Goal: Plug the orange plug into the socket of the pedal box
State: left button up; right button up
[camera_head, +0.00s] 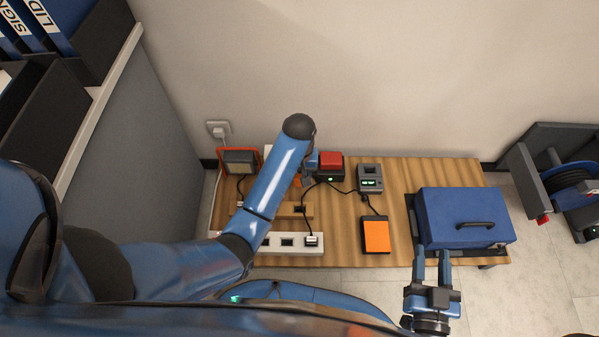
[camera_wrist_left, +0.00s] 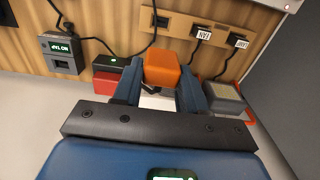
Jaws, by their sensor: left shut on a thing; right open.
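The orange plug (camera_wrist_left: 160,66) is between the two fingers of my left gripper (camera_wrist_left: 158,92), which is shut on it above the table. In the head view my left arm and wrist mostly hide this gripper. The grey box with a lit display (camera_head: 369,178) stands on the table to the right of my left gripper. A dark socket-like opening shows on it in the left wrist view (camera_wrist_left: 62,62), apart from the plug. A cable runs from it to the orange pedal (camera_head: 376,235). My right gripper (camera_head: 433,255) is open and empty at the table's front edge.
A black box with a red button (camera_head: 331,160) stands beside my left gripper. A wooden socket strip (camera_wrist_left: 180,27) holds labelled plugs. A white power strip (camera_head: 272,242) lies in front. A lamp (camera_head: 239,160) stands left, a blue case (camera_head: 462,210) right. Cables cross the table.

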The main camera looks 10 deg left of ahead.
pick_arm(q)
jog(key=w+d+b, duration=0.6)
jog(key=w+d, duration=0.4)
jog(key=d, duration=0.1)
jog(key=shift+d, duration=0.2)
dwell(0.8)
jog(key=shift+w, duration=0.1)
